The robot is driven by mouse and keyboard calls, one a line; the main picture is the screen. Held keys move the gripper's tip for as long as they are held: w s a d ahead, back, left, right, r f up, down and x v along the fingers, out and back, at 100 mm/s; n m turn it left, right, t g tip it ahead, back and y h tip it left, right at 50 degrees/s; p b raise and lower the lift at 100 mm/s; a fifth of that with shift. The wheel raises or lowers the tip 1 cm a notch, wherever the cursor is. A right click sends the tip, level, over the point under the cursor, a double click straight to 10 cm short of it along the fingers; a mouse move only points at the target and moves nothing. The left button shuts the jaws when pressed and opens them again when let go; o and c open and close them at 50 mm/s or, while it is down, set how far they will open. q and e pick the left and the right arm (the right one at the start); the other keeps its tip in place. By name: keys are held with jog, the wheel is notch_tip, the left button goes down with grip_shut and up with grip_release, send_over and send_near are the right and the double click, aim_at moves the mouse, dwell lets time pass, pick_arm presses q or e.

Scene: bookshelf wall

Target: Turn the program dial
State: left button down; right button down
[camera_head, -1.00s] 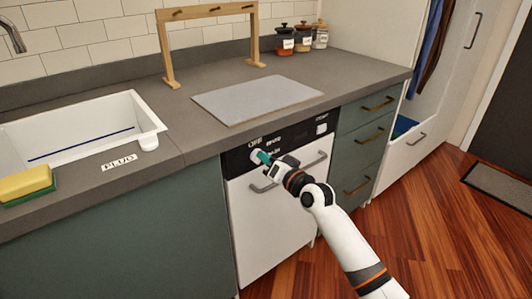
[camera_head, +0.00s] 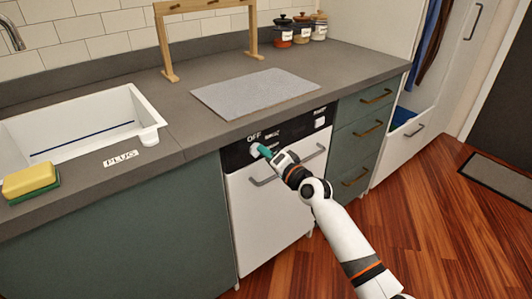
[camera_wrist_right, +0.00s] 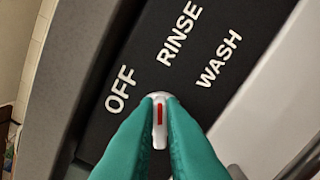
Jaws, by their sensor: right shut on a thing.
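The program dial (camera_wrist_right: 159,118) is a pale knob with a red mark, on the black panel (camera_head: 292,135) of a white dishwasher-like appliance (camera_head: 270,215). My right gripper (camera_head: 262,150), with teal fingers, is shut on the dial, one finger on each side of it in the wrist view (camera_wrist_right: 158,128). The red mark points up in that view, into the gap between the words OFF (camera_wrist_right: 120,90) and RINSE (camera_wrist_right: 178,36). The word WASH (camera_wrist_right: 219,60) lies farther right. The fingers hide the dial's lower sides. My left gripper is not in view.
A grey bar handle (camera_head: 290,168) crosses the appliance front close to my right wrist. The grey counter (camera_head: 215,85) overhangs the panel. Drawers with brass handles (camera_head: 369,131) stand to the right. The wooden floor (camera_head: 440,220) there is open.

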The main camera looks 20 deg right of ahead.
jog(key=c, duration=1.5)
grip_release()
